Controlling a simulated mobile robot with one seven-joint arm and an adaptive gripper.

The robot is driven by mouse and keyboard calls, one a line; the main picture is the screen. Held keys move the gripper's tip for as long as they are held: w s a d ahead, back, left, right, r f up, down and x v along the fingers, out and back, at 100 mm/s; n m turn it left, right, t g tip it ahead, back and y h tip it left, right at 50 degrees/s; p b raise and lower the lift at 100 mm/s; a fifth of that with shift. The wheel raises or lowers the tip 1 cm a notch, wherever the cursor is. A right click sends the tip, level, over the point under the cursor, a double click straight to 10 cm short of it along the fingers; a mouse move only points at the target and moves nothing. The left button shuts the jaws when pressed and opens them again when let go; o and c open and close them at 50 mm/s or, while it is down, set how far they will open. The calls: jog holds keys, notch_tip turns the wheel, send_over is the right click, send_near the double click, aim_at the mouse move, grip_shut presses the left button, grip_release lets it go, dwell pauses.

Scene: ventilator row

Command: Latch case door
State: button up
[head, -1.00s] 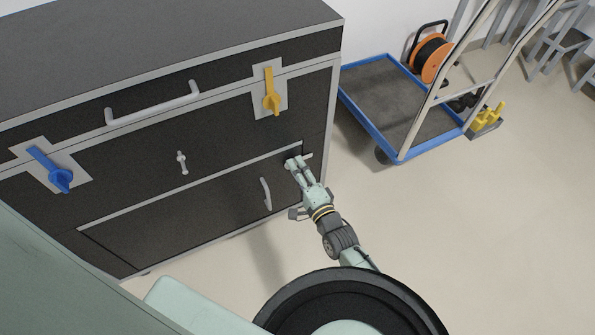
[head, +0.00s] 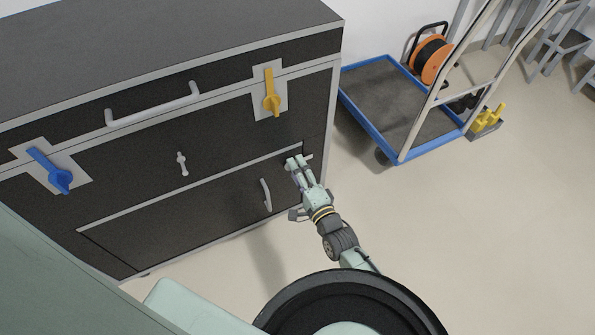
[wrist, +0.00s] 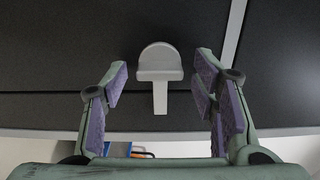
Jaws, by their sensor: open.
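The case (head: 185,140) is a large black box with grey edge trim. Its lower door (head: 185,215) lies about flush with the front and has a grey bar handle (head: 266,194). A small grey latch sits near the door's upper right corner, mostly hidden behind my gripper in the head view. In the wrist view the latch (wrist: 160,66) has a rounded hub and a short straight tab. In the head view my gripper (head: 296,162) is at the case front.
A blue latch (head: 50,170), a yellow latch (head: 271,95), a small grey knob (head: 182,163) and a long handle (head: 152,104) stick out of the case front. A blue-edged trolley (head: 395,105) stands at the right. The floor (head: 480,230) before it is clear.

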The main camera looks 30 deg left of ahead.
jog(key=v, duration=1.2)
jog(key=shift+r, duration=0.1)
